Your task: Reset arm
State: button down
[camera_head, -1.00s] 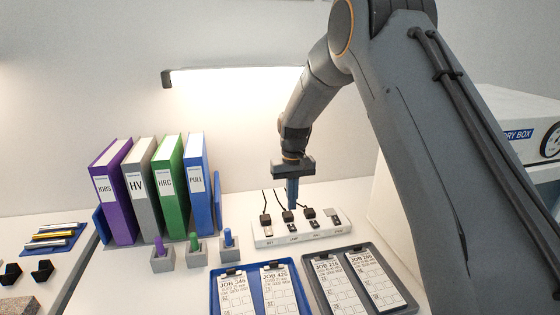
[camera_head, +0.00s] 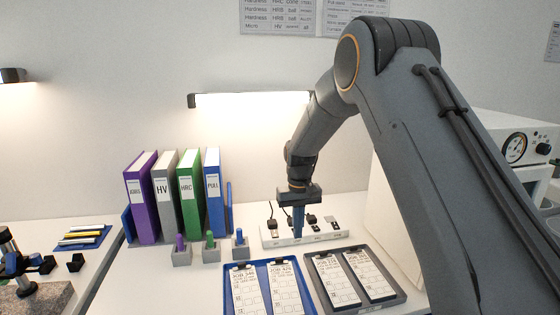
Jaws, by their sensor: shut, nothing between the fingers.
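My gripper (camera_head: 298,222) points straight down in front of the power strip (camera_head: 318,231). Its fingers are together and hold nothing. From this view I cannot tell whether the fingertips touch the strip or hang just above it. My arm reaches in from the right side of the picture and bends down to the gripper.
Upright binders (camera_head: 189,194) stand at the left, with small stamps in grey blocks before them. A blue tray (camera_head: 308,300) and a grey tray (camera_head: 398,297) with job cards lie in front. A dry box with a gauge (camera_head: 515,147) stands right. A lamp (camera_head: 250,100) hangs behind.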

jog(key=s+d+r, duration=0.1)
jog(key=s+d, duration=0.3)
jog(key=s, duration=0.6)
jog(key=s+d+r+m+t, duration=0.1)
jog(key=s+d, duration=0.4)
jog(key=s, duration=0.6)
jog(key=s+d+r+m, duration=0.1)
jog(key=s+d, duration=0.3)
jog(key=s, duration=0.7)
jog(key=shift+d+r, duration=0.4)
jog(key=shift+r, duration=0.4)
jog(key=shift+s, duration=0.1)
